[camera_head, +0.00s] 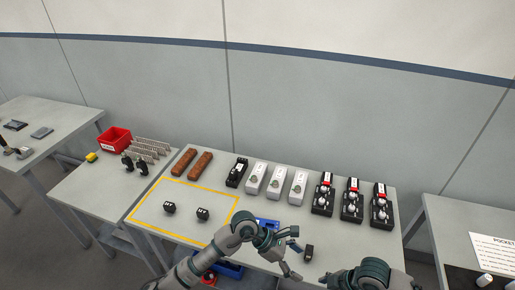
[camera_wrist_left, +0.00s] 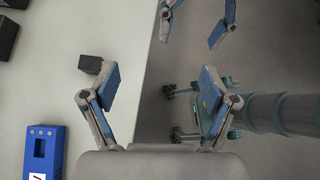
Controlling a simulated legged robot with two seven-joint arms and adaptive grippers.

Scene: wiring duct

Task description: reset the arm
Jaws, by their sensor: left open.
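My left gripper (camera_head: 294,254) is over the front of the main table in the head view. In the left wrist view its two blue-padded fingers (camera_wrist_left: 158,90) are spread wide with nothing between them. A small black block (camera_head: 309,251) lies on the table just right of the gripper, and shows beyond the left finger in the wrist view (camera_wrist_left: 90,64). My right arm (camera_head: 368,273) is at the bottom right of the head view. My right gripper's fingers (camera_wrist_left: 195,24) show apart and empty at the top of the wrist view.
A blue holder (camera_head: 267,223) lies behind the left arm. Two black blocks (camera_head: 185,210) sit inside a yellow outline. Brown, white and black devices (camera_head: 276,182) line the table's back. A red bin (camera_head: 115,139) stands on the left table. The table's front edge runs beneath my arms.

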